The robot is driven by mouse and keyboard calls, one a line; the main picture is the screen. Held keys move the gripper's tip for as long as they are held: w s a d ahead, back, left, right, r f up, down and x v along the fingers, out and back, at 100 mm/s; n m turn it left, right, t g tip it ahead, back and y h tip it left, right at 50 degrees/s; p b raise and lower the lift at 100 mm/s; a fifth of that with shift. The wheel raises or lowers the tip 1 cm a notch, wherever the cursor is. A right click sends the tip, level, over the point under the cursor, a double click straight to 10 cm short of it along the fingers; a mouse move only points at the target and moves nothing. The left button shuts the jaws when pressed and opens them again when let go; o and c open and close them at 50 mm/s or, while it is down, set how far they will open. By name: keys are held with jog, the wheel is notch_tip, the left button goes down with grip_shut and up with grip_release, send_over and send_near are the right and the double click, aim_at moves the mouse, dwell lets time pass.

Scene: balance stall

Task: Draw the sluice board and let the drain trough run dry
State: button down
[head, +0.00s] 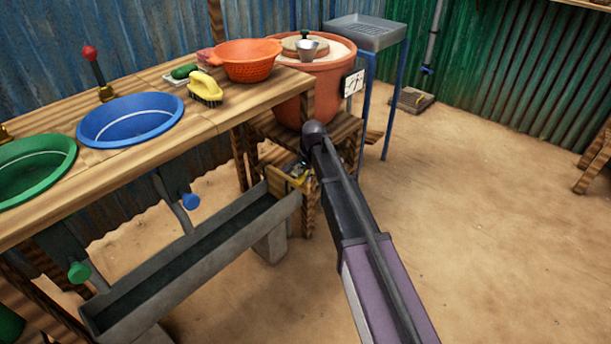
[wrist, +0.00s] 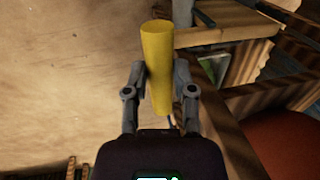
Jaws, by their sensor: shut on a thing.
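My gripper (wrist: 160,80) is shut on a thick yellow handle (wrist: 157,45), with one finger on each side of it in the wrist view. In the head view my gripper (head: 299,172) is small and partly hidden by my arm, at the right end of the long grey drain trough (head: 150,317). A bit of yellow shows there, beside a small wooden board. I cannot tell whether this is the sluice board or how far it is raised. The trough's inside is dark, and I cannot tell whether water stands in it.
A wooden bench (head: 225,112) above the trough carries a green basin (head: 32,165), a blue basin (head: 130,118), a yellow brush (head: 205,88) and an orange colander (head: 246,62). A large terracotta pot (head: 328,95) stands right of it.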

jog(key=shift+r+p, duration=2.05)
jog(key=shift+r, duration=0.35)
jog(key=shift+d, duration=0.1)
jog(key=shift+c, duration=2.2)
grip_release()
jog(key=shift+r, duration=0.1)
